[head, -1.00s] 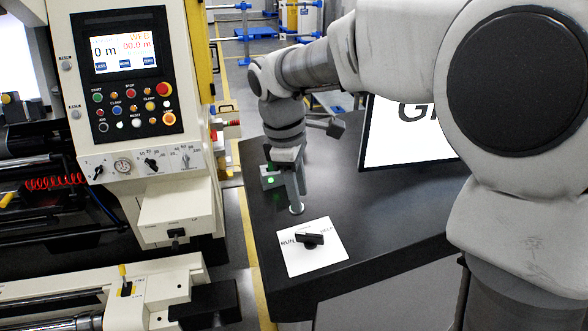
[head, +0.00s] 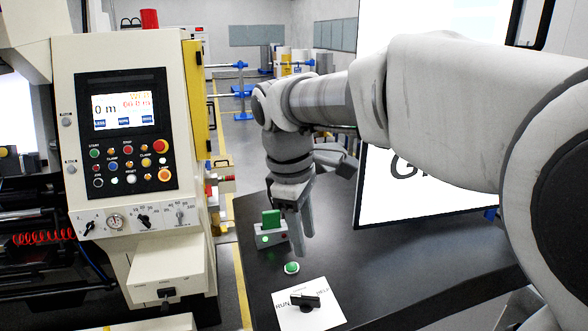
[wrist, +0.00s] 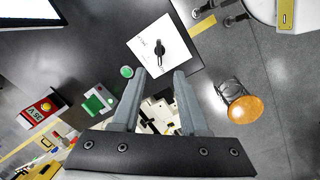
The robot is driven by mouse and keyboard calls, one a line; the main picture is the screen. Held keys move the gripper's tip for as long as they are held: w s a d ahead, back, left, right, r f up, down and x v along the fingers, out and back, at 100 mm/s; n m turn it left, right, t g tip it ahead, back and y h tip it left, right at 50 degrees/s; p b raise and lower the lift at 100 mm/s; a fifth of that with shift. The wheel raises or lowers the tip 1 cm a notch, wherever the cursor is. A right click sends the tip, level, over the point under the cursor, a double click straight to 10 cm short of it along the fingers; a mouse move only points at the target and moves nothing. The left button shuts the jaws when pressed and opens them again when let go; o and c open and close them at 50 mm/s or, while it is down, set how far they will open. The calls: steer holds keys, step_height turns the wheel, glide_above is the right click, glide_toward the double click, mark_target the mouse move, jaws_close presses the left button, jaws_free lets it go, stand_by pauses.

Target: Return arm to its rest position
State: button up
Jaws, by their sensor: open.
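My gripper (head: 302,233) is open and empty above the dark table (head: 380,265), raised over its left part. In the wrist view my gripper (wrist: 157,84) shows both fingers spread apart with nothing between them. A white card with a black rotary knob (head: 305,301) lies below and in front of the gripper. The knob (wrist: 160,50) also shows in the wrist view, beyond the fingertips. A round green button (head: 291,268) sits on the table just below the fingers. A small box with a green block (head: 271,222) stands just left of the gripper.
A control machine with a screen and buttons (head: 125,135) stands at the left. A large white display (head: 400,190) stands on the table behind my arm. A stool with an orange seat (wrist: 245,109) shows on the floor in the wrist view. The table's front right is clear.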

steer(key=s+d+f+m+t+y, duration=0.1)
steer(key=s+d+f+m+t, duration=0.2)
steer(key=s+d+m, duration=1)
steer(key=s+t, duration=0.1)
steer(key=s, duration=0.2)
steer(key=shift+y, duration=0.3)
steer(key=shift+f, duration=0.1)
